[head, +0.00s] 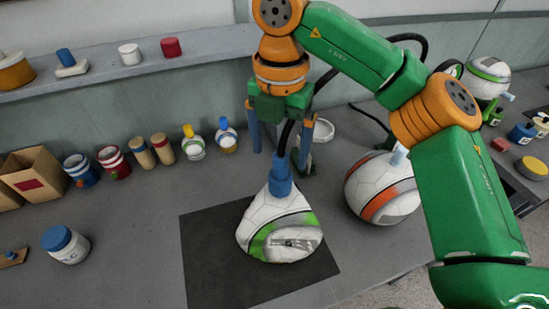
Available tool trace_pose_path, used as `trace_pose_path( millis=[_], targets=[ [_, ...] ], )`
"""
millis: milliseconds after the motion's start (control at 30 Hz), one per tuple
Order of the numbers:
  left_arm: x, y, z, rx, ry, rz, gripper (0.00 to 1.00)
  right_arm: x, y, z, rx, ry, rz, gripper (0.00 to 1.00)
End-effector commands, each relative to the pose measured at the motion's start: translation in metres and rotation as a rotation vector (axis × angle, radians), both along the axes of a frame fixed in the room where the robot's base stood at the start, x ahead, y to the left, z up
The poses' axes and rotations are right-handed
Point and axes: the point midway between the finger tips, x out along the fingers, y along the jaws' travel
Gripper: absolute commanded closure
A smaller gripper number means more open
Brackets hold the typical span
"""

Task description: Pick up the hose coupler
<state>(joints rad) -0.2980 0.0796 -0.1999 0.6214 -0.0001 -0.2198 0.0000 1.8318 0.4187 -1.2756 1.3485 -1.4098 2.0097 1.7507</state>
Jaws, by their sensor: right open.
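The blue hose coupler (280,180) stands upright on top of a sagging white and green ball (262,222). A black hose (287,135) runs up from the coupler and passes behind my right gripper. My right gripper (281,142) is pointing down above the coupler. It is open, with its two blue fingers spread wide to either side of the hose. The fingertips appear higher than the coupler, and I see no contact with it. My left gripper is not in view.
The sagging ball rests on a dark mat (212,262). A round white and orange ball (382,190) sits to its right, near my arm. Jars and bottles line the back wall, below a shelf (215,42). A blue-lidded jar (65,244) stands at left; the table between is clear.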

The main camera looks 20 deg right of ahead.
Motion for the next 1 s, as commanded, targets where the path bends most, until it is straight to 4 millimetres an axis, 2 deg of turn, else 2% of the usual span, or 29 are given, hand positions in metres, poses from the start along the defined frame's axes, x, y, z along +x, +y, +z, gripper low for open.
trace_pose_path(
  millis=[167, 300, 533, 867, 1000],
  targets=[
    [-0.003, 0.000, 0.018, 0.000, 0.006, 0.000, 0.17, 0.001, -0.002, -0.028, 0.000, 0.006, 0.000, 0.09],
    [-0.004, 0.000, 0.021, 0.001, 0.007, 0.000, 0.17, 0.002, -0.001, -0.052, 0.000, 0.003, -0.001, 0.09],
    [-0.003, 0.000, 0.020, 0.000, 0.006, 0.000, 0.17, 0.002, -0.001, -0.057, 0.001, -0.001, -0.002, 0.09],
    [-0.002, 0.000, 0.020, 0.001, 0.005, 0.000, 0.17, 0.002, -0.001, -0.057, 0.001, 0.000, -0.001, 0.99],
    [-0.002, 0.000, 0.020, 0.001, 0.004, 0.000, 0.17, 0.002, -0.001, -0.057, 0.001, 0.000, -0.001, 1.00]
  ],
)
